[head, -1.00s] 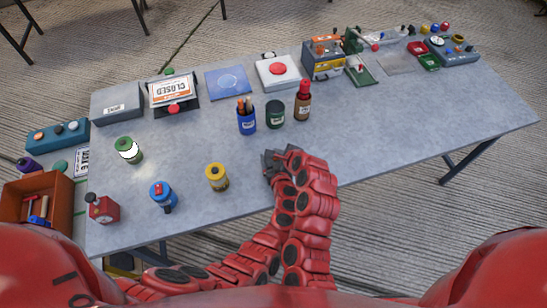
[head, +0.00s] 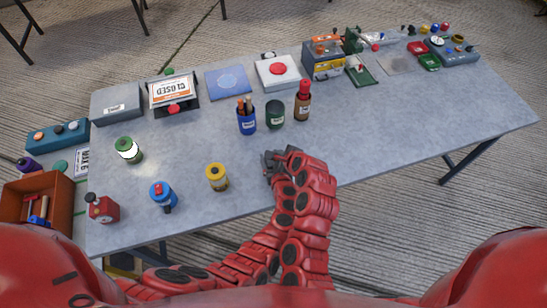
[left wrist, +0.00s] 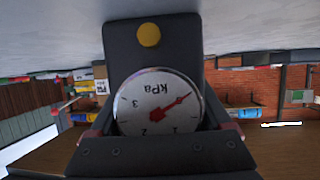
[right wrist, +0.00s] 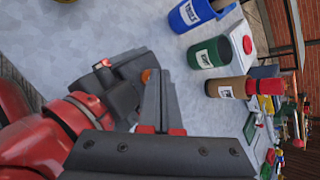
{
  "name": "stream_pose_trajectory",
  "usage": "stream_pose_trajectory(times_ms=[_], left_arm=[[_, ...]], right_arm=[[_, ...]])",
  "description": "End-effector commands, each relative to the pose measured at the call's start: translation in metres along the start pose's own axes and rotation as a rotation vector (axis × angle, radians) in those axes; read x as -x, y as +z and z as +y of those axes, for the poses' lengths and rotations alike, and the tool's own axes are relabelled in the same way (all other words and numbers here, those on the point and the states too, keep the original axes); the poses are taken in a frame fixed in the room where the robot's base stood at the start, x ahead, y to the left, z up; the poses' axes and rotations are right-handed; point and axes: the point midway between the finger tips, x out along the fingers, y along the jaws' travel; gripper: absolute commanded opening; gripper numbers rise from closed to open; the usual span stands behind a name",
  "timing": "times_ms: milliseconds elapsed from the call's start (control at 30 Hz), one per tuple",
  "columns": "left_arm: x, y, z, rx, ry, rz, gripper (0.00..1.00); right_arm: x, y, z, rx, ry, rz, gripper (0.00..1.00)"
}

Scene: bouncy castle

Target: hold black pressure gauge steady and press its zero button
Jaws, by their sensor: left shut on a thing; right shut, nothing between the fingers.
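The black pressure gauge (left wrist: 125,50) shows in the left wrist view with a white kPa dial (left wrist: 150,115), a red needle and a yellow round button (left wrist: 149,35). My left gripper (left wrist: 160,128) is shut on the gauge. In the right wrist view, my right gripper (right wrist: 158,85) is shut and empty.
On the table (head: 370,130) stand a yellow-lidded jar (head: 216,177), a blue pen cup (head: 246,119), a green cup (head: 275,115) and a brown bottle (head: 302,104). The cups and bottle are just beyond my grippers. The tabletop to the right is clear.

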Motion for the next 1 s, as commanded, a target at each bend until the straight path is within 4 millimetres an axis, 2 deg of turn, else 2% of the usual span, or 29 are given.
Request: stream_pose_trajectory(times_ms=[433,867,1000], left_arm=[[0.000,-0.001,0.000,0.000,0.000,0.001,0.00],[0.000,-0.001,0.000,0.000,0.000,0.001,0.00],[0.000,-0.001,0.000,0.000,0.000,0.001,0.00]], right_arm=[[0.006,0.005,-0.005,0.001,-0.001,-0.001,0.00],[0.039,0.029,-0.030,0.002,-0.006,-0.002,0.00],[0.045,0.034,-0.033,0.001,-0.001,-0.002,0.00]])
